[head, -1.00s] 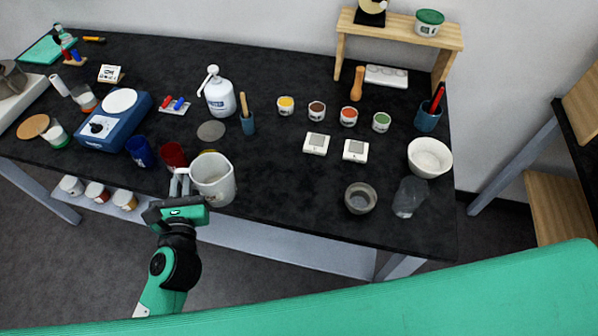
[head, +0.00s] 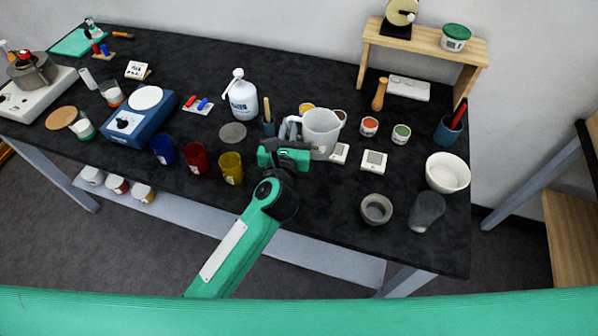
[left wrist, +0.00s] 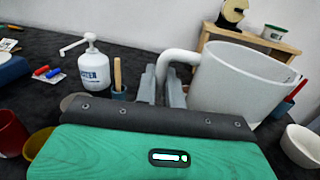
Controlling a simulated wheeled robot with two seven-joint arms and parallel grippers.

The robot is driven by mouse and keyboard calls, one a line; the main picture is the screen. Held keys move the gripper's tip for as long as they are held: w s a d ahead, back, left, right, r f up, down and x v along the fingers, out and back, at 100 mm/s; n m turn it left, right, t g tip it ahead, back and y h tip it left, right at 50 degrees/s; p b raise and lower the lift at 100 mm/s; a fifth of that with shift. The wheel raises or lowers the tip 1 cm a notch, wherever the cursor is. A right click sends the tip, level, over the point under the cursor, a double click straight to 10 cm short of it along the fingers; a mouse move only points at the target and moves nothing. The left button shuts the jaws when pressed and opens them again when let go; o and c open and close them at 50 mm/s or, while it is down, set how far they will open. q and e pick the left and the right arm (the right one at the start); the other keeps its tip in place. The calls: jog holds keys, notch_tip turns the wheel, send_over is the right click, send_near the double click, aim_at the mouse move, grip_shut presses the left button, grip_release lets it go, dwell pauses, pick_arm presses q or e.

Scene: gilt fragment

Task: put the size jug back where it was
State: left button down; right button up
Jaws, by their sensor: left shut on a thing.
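The size jug, a pale translucent jug (head: 320,132) with a handle on its left, is in the head view right of centre, over the worktable. My left gripper (head: 290,138) is shut on its handle, and the jug appears upright. In the left wrist view the jug (left wrist: 240,82) fills the right side, with its handle between the fingers (left wrist: 162,84). The jug hides part of the small paint pots and a white timer behind it. I cannot tell whether its base touches the table. My right gripper is not in view.
Blue, red and yellow cups (head: 230,167) stand left of my gripper. A grey disc (head: 232,132), a pump bottle (head: 242,98) and a blue brush holder (head: 269,127) are behind.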

pick_arm(q)
notch_tip(320, 180, down, 12)
jog(key=shift+r+b, duration=0.25)
jog(key=shift+b, duration=0.7)
jog(key=shift+f+b, duration=0.4)
jog(key=shift+f, duration=2)
jog(key=shift+f, duration=0.1)
jog(key=c, duration=1.5)
grip_release()
